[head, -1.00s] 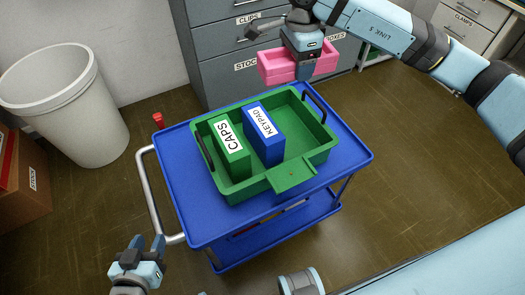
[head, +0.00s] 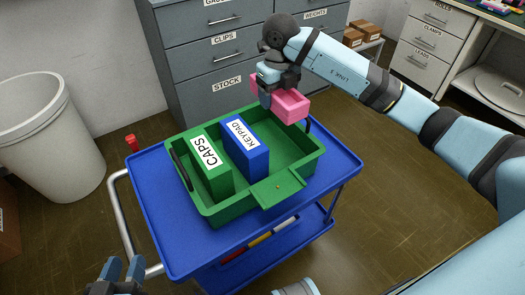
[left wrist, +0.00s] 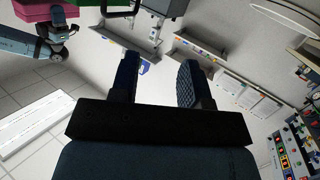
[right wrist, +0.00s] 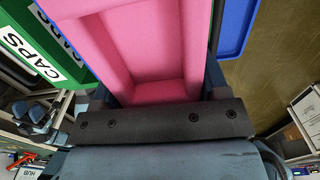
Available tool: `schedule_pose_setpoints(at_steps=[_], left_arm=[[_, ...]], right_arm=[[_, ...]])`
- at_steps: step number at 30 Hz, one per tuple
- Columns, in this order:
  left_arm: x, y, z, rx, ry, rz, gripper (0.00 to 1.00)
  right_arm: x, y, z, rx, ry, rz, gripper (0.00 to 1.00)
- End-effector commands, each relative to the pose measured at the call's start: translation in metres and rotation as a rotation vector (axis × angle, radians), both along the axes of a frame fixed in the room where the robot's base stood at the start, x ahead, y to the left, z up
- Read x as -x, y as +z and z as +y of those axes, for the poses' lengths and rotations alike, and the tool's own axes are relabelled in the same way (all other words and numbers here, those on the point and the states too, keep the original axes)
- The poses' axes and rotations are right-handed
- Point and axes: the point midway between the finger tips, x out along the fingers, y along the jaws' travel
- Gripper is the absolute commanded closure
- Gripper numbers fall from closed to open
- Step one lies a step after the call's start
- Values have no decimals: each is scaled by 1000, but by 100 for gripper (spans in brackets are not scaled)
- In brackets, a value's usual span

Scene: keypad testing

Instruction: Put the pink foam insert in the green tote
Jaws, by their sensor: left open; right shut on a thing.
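The pink foam insert (head: 291,106) is held by my right gripper (head: 278,92), above the back right part of the green tote. It fills much of the right wrist view (right wrist: 160,50), where an open recess shows in it. The green tote (head: 272,190) stands on the blue cart and holds a green box marked CAPS (head: 212,167) and a blue box marked KEYPAD (head: 246,150). The tote's right side is empty. My left gripper (head: 122,272) is open and empty at the bottom left of the head view; its fingers show apart in the left wrist view (left wrist: 158,80).
The blue cart (head: 185,235) has a grey handle (head: 122,225) on its left. A white bin (head: 45,140) stands at the left. Grey drawer cabinets (head: 225,50) stand behind the cart. Floor is clear at the right.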

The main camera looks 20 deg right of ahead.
Motion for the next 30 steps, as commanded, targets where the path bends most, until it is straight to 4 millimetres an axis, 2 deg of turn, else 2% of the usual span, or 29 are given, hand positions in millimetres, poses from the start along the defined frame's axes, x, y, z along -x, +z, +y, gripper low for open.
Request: schedule_pose_setpoints(at_steps=[1, 3, 9, 12, 20, 27, 30], left_arm=[[-2, 2, -3, 15, -5, -26, 57], [-3, 10, -6, 38, -12, -63, 57], [-5, 34, -15, 105, -34, -170, 57], [-5, 44, -19, 134, -43, -215, 57], [-4, 57, -22, 168, -55, -263, 57], [-1, 69, -26, 210, -71, -325, 57], [-1, 74, -28, 221, -77, -342, 57]], right_arm=[[1, -19, 0, 1, 0, 6, 54], [1, -39, 0, 0, 1, 6, 54], [1, -92, 0, 0, 2, 4, 54], [1, -111, 0, 0, 3, 4, 54], [0, -132, 0, 0, 3, 1, 54], [1, -167, 0, -1, 3, 3, 54], [0, -171, 0, 1, 3, 0, 54]])
